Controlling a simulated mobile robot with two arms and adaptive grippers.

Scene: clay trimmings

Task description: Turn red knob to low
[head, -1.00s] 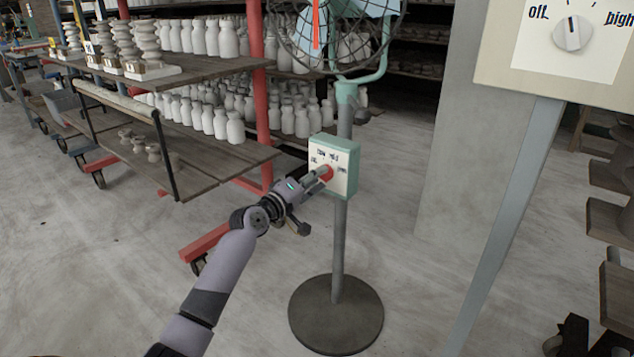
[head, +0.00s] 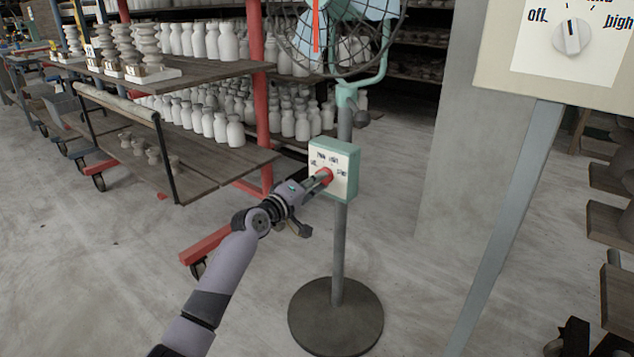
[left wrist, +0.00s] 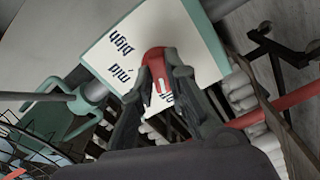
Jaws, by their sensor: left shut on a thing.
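The red knob (head: 326,176) sits on the white face of a green-edged control box (head: 353,172) on the fan's post. My left gripper (head: 322,178) is at the box, its fingers closed on the knob. In the left wrist view the knob (left wrist: 156,60) shows between the two fingers (left wrist: 158,85), with a white mark on it pointing toward the picture's bottom. The labels "high" and "mid" are readable there; another label beside the knob is partly covered by a finger. My right gripper is out of view.
The fan (head: 335,35) stands on a round dark base (head: 336,315). A larger panel with a white knob (head: 571,37) is at upper right on a grey post. Shelves of white bottles (head: 228,40) and a wooden cart are at left. The floor in front is clear.

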